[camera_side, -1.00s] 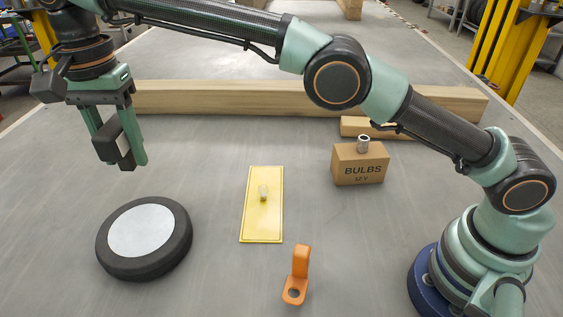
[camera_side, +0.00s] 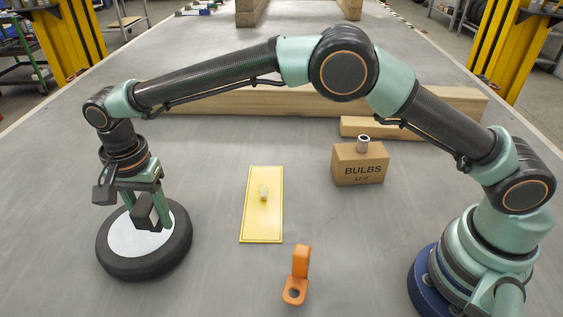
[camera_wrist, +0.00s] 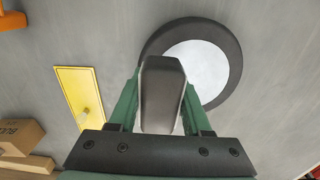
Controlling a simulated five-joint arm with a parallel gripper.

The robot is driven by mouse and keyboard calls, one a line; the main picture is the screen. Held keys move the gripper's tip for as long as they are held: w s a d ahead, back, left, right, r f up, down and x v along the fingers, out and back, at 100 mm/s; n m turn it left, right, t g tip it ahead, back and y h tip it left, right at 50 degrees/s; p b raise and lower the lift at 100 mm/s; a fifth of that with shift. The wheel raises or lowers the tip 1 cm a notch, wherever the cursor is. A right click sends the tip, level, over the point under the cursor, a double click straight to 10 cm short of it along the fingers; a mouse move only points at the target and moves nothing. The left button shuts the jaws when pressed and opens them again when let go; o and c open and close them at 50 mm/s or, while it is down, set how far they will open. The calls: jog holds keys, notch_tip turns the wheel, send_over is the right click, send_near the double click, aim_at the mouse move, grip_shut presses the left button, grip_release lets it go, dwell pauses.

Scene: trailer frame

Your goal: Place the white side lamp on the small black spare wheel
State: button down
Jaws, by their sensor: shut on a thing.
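The white side lamp (camera_side: 146,213) shows mostly a dark housing, with a pale side strip; it also shows in the wrist view (camera_wrist: 162,90). My gripper (camera_side: 152,216) points down and is shut on the lamp, one green finger on each side. The small black spare wheel (camera_side: 145,268) lies flat at the left, with a pale round disc in its middle. The lamp is in front of the disc in the side view and overlaps the wheel's near edge in the wrist view. I cannot tell whether it touches the wheel.
A yellow plate (camera_side: 262,218) with a small bulb (camera_side: 263,192) lies right of the wheel. An orange bracket (camera_side: 298,272) stands near the front. A cardboard bulbs box (camera_side: 358,166) with a metal piece on top (camera_side: 363,144) is farther right. Wooden beams (camera_side: 240,101) lie behind.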

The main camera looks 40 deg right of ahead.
aim_at(158, 231)
jog(key=shift+f, duration=2.05)
jog(key=shift+f, duration=0.1)
jog(key=shift+c, duration=1.8)
grip_release()
